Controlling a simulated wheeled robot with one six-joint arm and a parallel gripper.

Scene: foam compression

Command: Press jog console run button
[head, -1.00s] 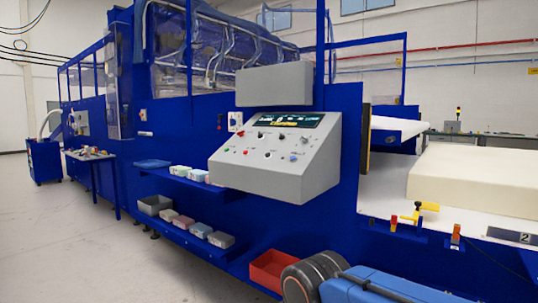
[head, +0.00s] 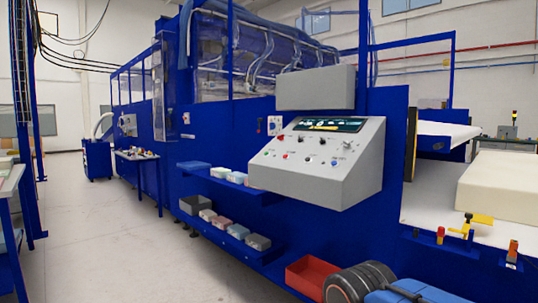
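The jog console (head: 355,182) is a grey box with a sloped front panel, mounted on the blue machine right of the picture's middle. A dark display (head: 329,124) with lit text runs along its top. Small buttons and knobs sit below it, including a red button (head: 285,156) and a blue one (head: 335,161). Their labels are too small to read, so I cannot tell which is the run button. My gripper is not in view, and nothing covers the console's panel.
Blue shelves with bins (head: 191,205) stick out left of the console. A red tray (head: 306,275) sits low below it. A cream foam block (head: 510,182) lies on the white conveyor (head: 432,205) at the right. Open floor (head: 105,240) spreads at the left.

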